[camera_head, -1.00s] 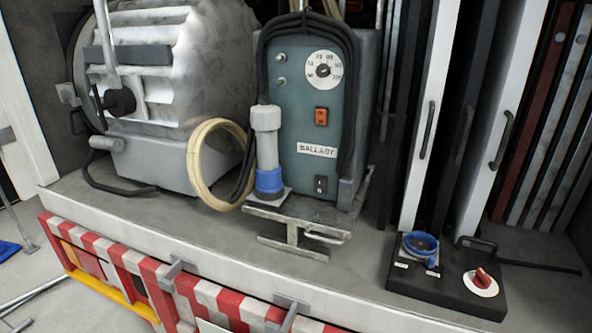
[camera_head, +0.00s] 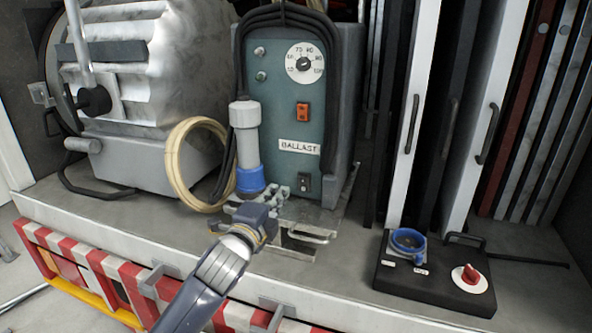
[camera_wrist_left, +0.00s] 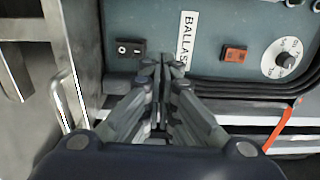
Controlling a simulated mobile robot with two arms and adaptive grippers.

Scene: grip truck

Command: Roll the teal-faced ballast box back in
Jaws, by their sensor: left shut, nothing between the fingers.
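The teal-faced ballast box (camera_head: 275,112) stands upright on a metal sled on the truck floor, with a dial, an orange switch and a BALLAST label on its face. The sled has a pull handle (camera_head: 308,236) at its front. My left gripper (camera_head: 285,197) is in front of the box's lower face, shut and empty. In the left wrist view its fingers (camera_wrist_left: 160,70) point at the teal face (camera_wrist_left: 215,50) beside the label. I cannot tell whether they touch it. The handle shows at the left of that view (camera_wrist_left: 68,100). My right gripper is in neither view.
A grey plug with a blue collar (camera_head: 248,150) stands left of the box, beside a cream cable coil (camera_head: 178,165). A large lamp (camera_head: 150,90) is further left. A black panel with a blue socket and red switch (camera_head: 435,275) lies right. White-edged upright panels stand behind it.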

